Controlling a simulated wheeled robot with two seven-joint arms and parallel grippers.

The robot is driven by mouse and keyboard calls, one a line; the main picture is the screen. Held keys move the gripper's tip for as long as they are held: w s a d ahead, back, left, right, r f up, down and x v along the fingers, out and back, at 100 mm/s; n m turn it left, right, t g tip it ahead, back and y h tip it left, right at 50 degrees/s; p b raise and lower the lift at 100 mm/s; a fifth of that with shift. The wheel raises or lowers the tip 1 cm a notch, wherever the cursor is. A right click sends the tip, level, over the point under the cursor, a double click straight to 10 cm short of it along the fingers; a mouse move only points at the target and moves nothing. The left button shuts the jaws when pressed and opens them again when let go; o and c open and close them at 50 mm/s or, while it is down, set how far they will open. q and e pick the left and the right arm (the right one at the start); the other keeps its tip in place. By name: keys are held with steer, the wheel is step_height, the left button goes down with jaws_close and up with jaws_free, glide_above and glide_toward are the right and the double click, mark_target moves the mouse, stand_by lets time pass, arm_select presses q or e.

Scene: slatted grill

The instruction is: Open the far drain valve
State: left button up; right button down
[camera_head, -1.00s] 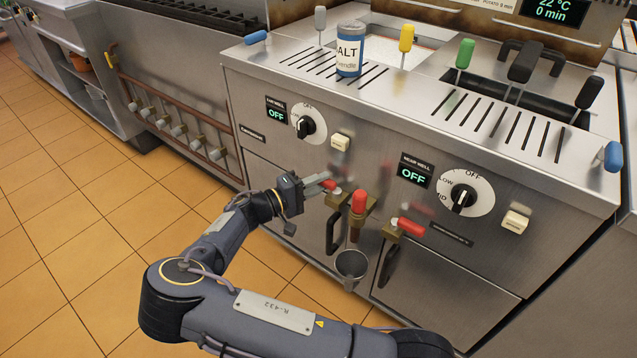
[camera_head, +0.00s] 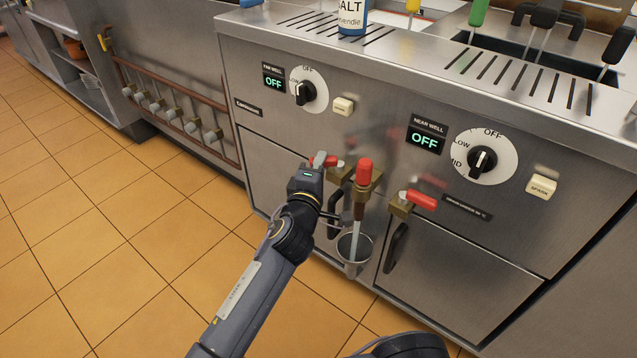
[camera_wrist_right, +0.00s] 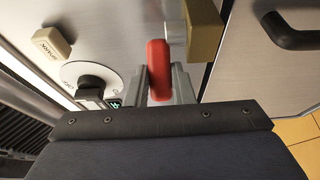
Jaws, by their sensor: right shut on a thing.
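The far drain valve's red lever (camera_head: 333,161) is at the left of the fryer front, beside its brass body (camera_head: 347,173), and points left. My right gripper (camera_head: 322,161) is shut on this lever. In the right wrist view the red lever (camera_wrist_right: 158,68) stands between the two grey fingers (camera_wrist_right: 160,90), with the brass body (camera_wrist_right: 203,30) to its right. A middle tap with an upright red handle (camera_head: 364,171) stands just right of it. A pale vertical streak, like a liquid stream, runs below that tap into a metal cup (camera_head: 347,247). My left gripper is not in view.
A near valve with a red lever (camera_head: 421,199) sits farther right. Black door handles (camera_head: 396,247) stick out below. The far well knob (camera_head: 304,92) and near well knob (camera_head: 482,161) are above, both displays reading OFF. The tiled floor at left is clear.

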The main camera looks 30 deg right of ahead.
mark_target(325, 165)
steer(key=n+t+y, duration=0.1)
steer(key=s+n+t+y+b, duration=0.1)
steer(key=y, duration=0.1)
steer(key=shift+s+d+b, duration=0.2)
steer(key=shift+b, duration=0.1)
steer(key=n+t+y+p, duration=0.1)
steer(key=s+n+t+y, duration=0.1)
steer(key=y, duration=0.1)
steer(key=shift+d+r+n+y+p, duration=0.2)
steer(key=shift+n+y+p, duration=0.1)
steer(key=shift+n+p, duration=0.1)
arm_select(q)
steer(key=shift+p, duration=0.75)
arm_select(e)
steer(key=shift+s+f+n+t+y, duration=0.15)
steer(key=shift+n+t+y, duration=0.1)
steer(key=shift+n+y, duration=0.4)
steer(key=shift+s+r+n+t+y, duration=0.1)
steer(key=shift+n+t+y, duration=0.25)
steer(key=shift+y, duration=0.5)
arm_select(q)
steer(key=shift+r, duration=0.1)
arm_select(e)
steer(key=shift+n+y, duration=0.3)
steer(key=c, duration=1.2)
jaws_free()
steer(key=shift+f, duration=0.15)
steer(key=shift+c, duration=0.2)
